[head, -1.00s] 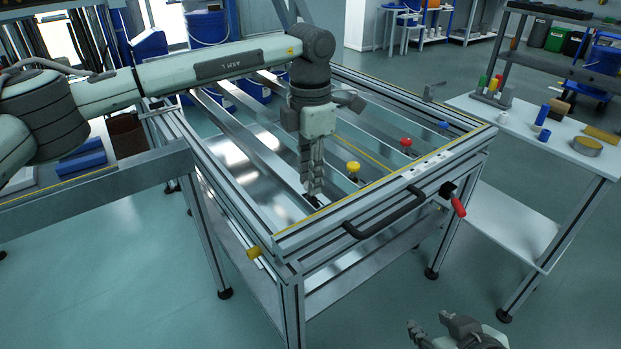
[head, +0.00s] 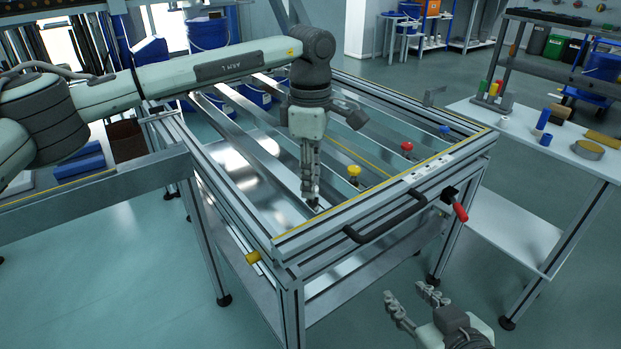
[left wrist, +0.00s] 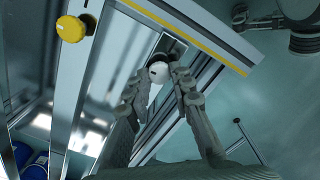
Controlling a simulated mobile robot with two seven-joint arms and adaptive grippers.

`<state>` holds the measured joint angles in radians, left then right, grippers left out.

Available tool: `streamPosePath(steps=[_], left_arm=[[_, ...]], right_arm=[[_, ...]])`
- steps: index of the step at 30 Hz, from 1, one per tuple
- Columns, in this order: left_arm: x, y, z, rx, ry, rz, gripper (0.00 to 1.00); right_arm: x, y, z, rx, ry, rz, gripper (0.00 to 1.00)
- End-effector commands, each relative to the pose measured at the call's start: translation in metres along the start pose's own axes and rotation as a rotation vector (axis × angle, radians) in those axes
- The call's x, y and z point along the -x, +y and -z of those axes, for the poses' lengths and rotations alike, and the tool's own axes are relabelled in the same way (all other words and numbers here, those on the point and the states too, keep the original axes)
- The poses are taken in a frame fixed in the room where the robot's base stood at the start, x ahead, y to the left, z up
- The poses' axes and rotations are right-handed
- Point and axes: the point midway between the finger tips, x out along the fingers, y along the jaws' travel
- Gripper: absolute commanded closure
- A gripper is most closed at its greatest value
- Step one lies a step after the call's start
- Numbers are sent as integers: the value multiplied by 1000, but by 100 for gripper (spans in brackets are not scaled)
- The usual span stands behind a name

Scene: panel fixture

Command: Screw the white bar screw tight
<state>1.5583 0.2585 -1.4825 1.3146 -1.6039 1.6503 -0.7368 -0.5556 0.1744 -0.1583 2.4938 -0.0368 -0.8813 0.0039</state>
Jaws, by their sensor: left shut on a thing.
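The white bar screw (left wrist: 158,72) shows as a round white head at the front end of a metal bar in the left wrist view. My left gripper (left wrist: 159,83) points down with a finger on each side of the head, shut on it. In the head view my left gripper (head: 311,203) is at the front of the framed table, and its fingers hide the screw. My right gripper (head: 415,299) is at the bottom of the head view, away from the table, with its fingers apart and empty.
A yellow knob (head: 354,171), a red knob (head: 407,147) and a blue knob (head: 444,130) stand on the other bars to the right. A black handle (head: 385,220) and a red-handled clamp (head: 460,212) are on the front rail. A side table (head: 545,165) holds small parts.

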Motion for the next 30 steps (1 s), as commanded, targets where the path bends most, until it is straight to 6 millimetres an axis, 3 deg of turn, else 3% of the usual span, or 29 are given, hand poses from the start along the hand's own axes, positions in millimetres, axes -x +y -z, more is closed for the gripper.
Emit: streamPosePath(steps=[14,15,20,30], left_arm=[[1,0,0,-15,0,-1,100],[1,0,0,-15,0,-1,77],[1,0,0,-15,0,-1,57],[3,0,0,-14,0,-2,57]], right_arm=[[0,-1,2,-1,9,2,60],[0,-1,2,-1,9,2,60],[0,-1,2,-1,7,2,60],[0,-2,2,0,7,4,60]])
